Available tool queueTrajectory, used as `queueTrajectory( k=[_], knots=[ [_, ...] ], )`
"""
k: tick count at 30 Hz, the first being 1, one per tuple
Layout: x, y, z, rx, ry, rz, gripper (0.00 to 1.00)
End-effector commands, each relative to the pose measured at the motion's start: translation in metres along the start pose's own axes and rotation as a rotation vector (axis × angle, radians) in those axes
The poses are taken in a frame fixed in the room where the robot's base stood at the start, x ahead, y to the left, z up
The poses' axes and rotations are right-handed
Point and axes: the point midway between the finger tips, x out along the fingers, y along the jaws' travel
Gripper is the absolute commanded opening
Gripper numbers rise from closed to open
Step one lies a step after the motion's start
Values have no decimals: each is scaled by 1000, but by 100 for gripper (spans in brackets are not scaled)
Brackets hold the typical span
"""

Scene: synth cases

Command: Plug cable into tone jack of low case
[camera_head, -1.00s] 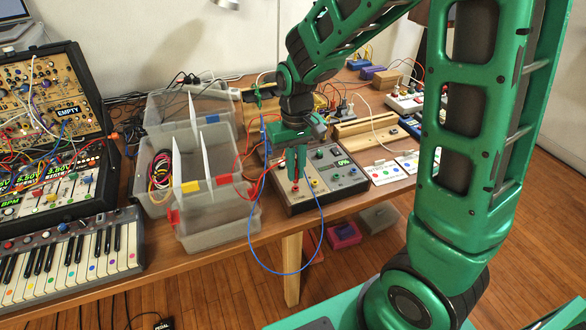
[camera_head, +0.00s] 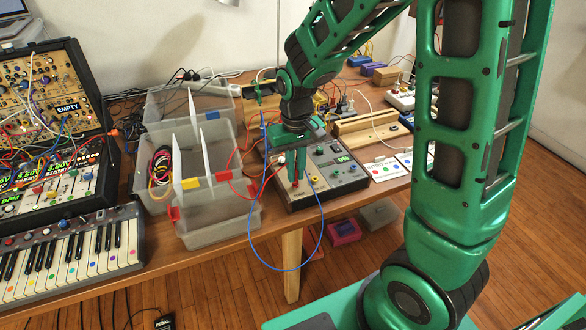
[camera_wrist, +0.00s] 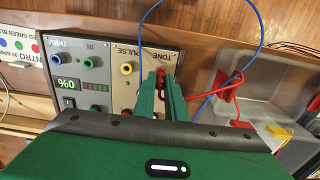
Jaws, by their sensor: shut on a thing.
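The low case (camera_head: 343,183) lies on the table with a grey half and a beige half. It also shows in the wrist view (camera_wrist: 118,93), where the beige half carries the words TONE and PULSE. My gripper (camera_head: 297,181) points down over the beige half. In the wrist view its fingertips (camera_wrist: 161,78) are closed around a red plug (camera_wrist: 160,73) by the TONE label. A red cable (camera_wrist: 215,92) runs off right from there. The fingers hide the tone jack, so I cannot tell how deep the plug sits.
A blue cable (camera_head: 272,268) loops over the table's front edge and rises beside my gripper. Clear bins (camera_head: 200,238) stand left of the case, and a keyboard (camera_head: 75,250) farther left. White cards (camera_head: 386,170) and a wooden block (camera_head: 368,130) lie right and behind.

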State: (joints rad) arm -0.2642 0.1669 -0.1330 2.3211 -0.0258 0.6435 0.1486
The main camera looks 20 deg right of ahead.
Motion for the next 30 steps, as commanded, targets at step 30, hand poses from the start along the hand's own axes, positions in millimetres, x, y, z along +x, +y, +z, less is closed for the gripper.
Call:
queueTrajectory(
  k=[30],
  knots=[
    [-45, 0, -2, 1, 5, -1, 33]
  ],
)
